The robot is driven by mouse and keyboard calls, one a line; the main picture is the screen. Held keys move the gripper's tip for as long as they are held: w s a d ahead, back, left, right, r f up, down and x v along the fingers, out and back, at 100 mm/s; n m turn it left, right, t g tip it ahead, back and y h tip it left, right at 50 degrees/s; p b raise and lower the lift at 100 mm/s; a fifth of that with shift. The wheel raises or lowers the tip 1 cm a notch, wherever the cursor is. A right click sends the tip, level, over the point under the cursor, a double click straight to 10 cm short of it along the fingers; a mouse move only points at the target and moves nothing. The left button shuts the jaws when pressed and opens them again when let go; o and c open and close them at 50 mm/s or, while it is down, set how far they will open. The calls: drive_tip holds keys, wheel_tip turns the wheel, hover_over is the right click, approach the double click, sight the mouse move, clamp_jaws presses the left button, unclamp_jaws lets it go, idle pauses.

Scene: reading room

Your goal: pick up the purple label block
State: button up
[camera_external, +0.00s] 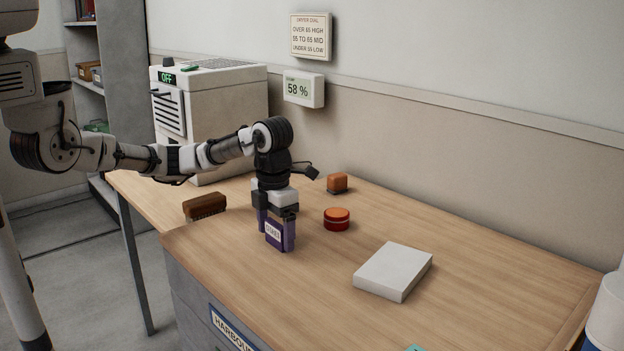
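The purple label block (274,243) stands upright on the wooden table near its left front edge, with a white label on the face toward the camera. My gripper (277,226) points straight down over it, with its dark purple-looking fingers at either side of the block. The block's top and far side are hidden by the gripper. I cannot tell whether the fingers press on the block or only flank it, nor whether its bottom touches the table.
A red round tin (337,220) and an orange-brown block (337,183) lie right of my gripper. A brown brush-like object (204,206) is to the left. A white slab (393,272) lies front right. A white machine (211,114) reading OFF stands behind. The right table area is mostly clear.

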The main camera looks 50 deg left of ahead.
drive_tip(key=c, duration=0.9)
